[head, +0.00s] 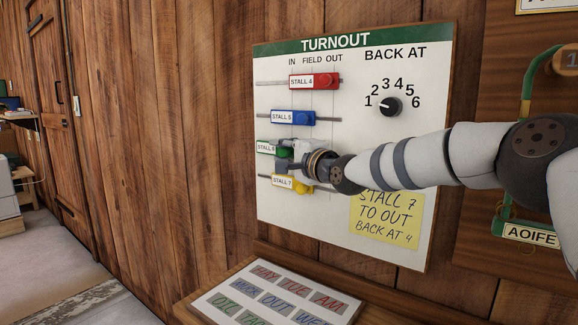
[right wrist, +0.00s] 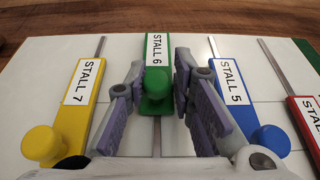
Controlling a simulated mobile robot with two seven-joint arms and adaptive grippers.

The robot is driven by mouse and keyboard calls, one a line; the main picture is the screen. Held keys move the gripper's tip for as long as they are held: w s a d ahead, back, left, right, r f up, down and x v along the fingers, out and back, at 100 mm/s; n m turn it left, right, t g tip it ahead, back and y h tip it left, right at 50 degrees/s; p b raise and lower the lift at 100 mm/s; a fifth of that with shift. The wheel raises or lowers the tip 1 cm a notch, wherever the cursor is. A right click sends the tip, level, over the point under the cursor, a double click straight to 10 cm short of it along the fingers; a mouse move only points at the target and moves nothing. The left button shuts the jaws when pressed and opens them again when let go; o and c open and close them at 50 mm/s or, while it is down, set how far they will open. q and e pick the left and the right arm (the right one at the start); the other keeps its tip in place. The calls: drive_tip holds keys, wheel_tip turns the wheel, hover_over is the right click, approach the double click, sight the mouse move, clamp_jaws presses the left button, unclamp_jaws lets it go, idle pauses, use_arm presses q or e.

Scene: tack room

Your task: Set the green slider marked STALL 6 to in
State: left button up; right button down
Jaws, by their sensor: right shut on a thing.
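The green slider marked STALL 6 (head: 265,147) is on the white TURNOUT board (head: 400,130), third row down. It stands farther left than the other sliders, with its knob near the IN line. My right gripper (head: 287,157) is at its knob, partly hiding it. In the right wrist view the green slider (right wrist: 158,52) lies between the two fingers of my right gripper (right wrist: 159,84), which are shut on its knob. The slider's rail is mostly hidden. My left gripper is not in view.
The blue STALL 5 slider (head: 292,117) is just above and the yellow STALL 7 slider (head: 291,184) just below, both close to my gripper. The red STALL 4 slider (head: 314,81) is at the top. A black dial (head: 390,106) and yellow note (head: 386,218) are to the right.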

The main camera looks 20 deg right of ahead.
drive_tip(key=shift+w+a+f, duration=0.25)
drive_tip(key=shift+w+f, duration=0.05)
drive_tip(key=shift+f, duration=0.35)
drive_tip(key=shift+r, duration=0.25)
drive_tip(key=c, duration=1.6)
unclamp_jaws()
drive_tip(key=shift+o, duration=0.7)
drive_tip(key=shift+w, duration=0.1)
drive_tip(key=shift+r, duration=0.2)
drive_tip(key=v, duration=1.2)
